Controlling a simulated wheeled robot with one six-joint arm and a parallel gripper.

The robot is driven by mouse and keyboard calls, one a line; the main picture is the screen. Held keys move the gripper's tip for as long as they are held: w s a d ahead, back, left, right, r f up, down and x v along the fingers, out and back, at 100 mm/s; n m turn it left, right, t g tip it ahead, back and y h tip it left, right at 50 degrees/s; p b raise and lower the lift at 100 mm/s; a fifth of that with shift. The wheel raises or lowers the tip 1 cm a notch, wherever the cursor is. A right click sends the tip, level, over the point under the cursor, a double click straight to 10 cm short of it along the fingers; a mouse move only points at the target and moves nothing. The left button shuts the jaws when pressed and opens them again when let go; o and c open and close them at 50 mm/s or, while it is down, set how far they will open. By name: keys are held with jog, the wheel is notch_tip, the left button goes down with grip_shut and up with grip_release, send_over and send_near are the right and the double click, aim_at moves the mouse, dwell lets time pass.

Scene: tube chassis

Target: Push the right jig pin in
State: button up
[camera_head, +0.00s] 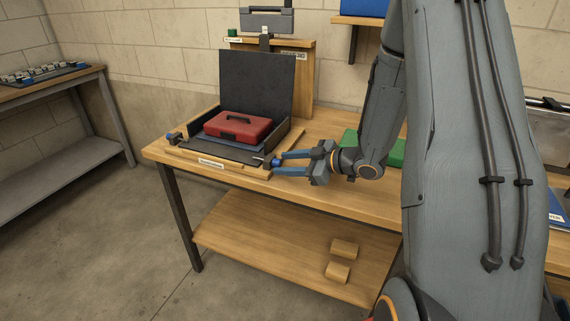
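The right jig pin (275,162) is a small blue knob at the right front corner of the dark jig (237,152) on the workbench. My gripper (279,164) points left, with its two blue-grey fingers apart. Its fingertips are beside the right pin, one on the far side and one on the near side in the picture. I cannot tell whether they touch the pin or how far in it sits. The left jig pin (169,138), also blue, is at the jig's left front corner. A red case (238,127) sits in the jig before an upright dark panel (257,84).
A green object (397,154) lies on the workbench (345,199) behind my wrist. A wooden board (303,85) stands behind the panel. Wooden blocks (344,248) lie on the lower shelf. Another bench (50,83) is at the left, with open floor (110,215) between.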

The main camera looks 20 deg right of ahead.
jog(key=v, duration=0.7)
jog(key=shift+s+r, duration=0.1)
